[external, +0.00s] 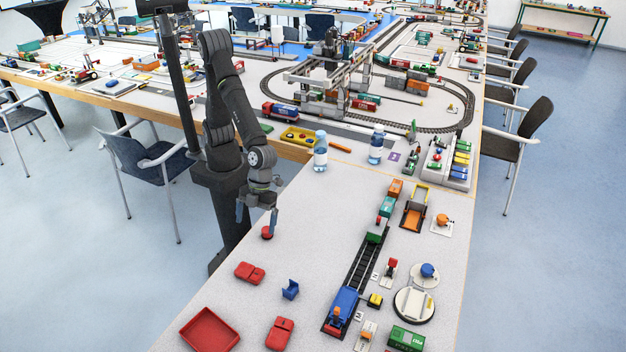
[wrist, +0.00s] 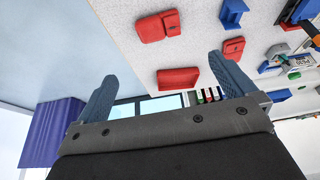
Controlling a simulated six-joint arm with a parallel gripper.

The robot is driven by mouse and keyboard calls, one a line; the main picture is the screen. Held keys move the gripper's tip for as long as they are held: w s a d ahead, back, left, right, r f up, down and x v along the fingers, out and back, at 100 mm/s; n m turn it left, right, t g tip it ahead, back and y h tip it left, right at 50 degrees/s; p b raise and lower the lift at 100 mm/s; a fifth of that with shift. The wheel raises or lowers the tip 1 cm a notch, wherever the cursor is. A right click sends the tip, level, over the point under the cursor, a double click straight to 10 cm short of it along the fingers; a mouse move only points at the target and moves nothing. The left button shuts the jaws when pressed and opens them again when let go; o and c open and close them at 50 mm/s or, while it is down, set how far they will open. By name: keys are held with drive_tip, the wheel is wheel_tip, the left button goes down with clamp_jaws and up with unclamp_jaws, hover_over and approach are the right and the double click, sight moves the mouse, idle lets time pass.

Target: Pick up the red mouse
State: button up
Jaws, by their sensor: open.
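Two red, rounded blocks with seams on top look like a mouse, and I cannot tell which one is meant. One red block (external: 250,272) lies near the table's left edge; it also shows at the top of the wrist view (wrist: 158,26). The other red block (external: 280,333) lies nearer the front and shows in the wrist view too (wrist: 234,47). My gripper (external: 257,218) is open and empty, above the table's left edge, behind the first block. Its two blue-grey fingers (wrist: 163,66) stand wide apart in the wrist view.
A small round red object (external: 267,232) is just below my gripper. A red tray (external: 209,330) lies front left, and a blue holder (external: 290,290) between the red blocks. A toy track (external: 365,264) is to the right. Two bottles (external: 320,151) stand behind.

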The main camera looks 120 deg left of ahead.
sight(250, 268)
drive_tip(key=x, duration=1.8)
drive_tip(key=shift+s, duration=0.2)
drive_tip(key=shift+c, duration=0.4)
drive_tip(key=c, duration=0.7)
